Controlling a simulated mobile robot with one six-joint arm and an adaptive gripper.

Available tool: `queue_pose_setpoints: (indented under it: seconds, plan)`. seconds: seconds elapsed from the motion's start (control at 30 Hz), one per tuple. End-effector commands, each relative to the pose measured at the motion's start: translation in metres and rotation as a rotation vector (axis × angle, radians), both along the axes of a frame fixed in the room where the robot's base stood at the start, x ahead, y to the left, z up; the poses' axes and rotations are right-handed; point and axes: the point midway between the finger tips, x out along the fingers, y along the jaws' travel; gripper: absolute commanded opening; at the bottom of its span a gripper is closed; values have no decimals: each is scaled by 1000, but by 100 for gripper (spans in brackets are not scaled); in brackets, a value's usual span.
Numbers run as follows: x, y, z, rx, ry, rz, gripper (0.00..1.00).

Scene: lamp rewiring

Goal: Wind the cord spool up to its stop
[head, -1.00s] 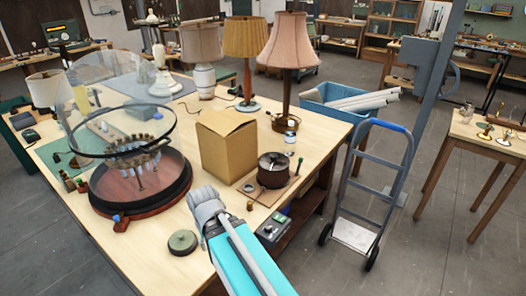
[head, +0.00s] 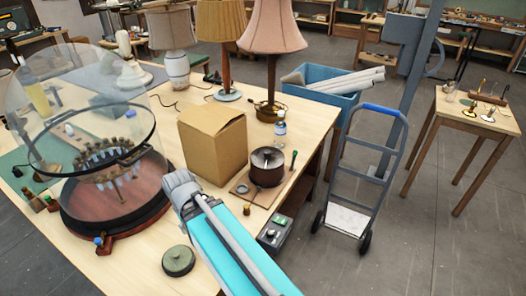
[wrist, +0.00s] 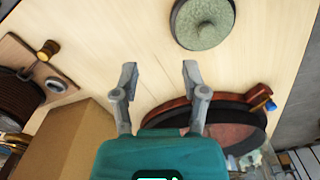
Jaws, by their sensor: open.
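The cord spool (head: 267,167) is a dark brown drum on a small wooden board on the workbench, right of a cardboard box. In the wrist view part of the spool (wrist: 18,98) shows at the left edge, with a brass knob (wrist: 47,50) and a grey ring on its board. My gripper (wrist: 160,75) is open and empty, its two grey fingers apart above bare bench top. The spool lies to its left in the wrist view, well clear of the fingers. In the head view my arm's grey end is left of the spool; the fingers cannot be made out.
The cardboard box (head: 212,141) stands between the glass-domed dark red base (head: 112,205) and the spool. A round green disc (head: 178,261) lies near the front edge. A control box (head: 275,233) sits by the right edge. A blue-handled hand truck (head: 362,170) stands beyond.

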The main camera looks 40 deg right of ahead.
Motion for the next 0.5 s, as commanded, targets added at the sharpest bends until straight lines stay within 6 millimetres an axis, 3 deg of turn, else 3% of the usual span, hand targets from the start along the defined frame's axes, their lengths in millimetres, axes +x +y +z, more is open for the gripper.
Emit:
queue_pose_setpoints:
  seconds: [0.3,0.43,0.5]
  plan:
    - [0,0,0,0,0,0,57]
    - [1,-1,0,1,0,-7,81]
    - [4,-3,1,4,0,-23,81]
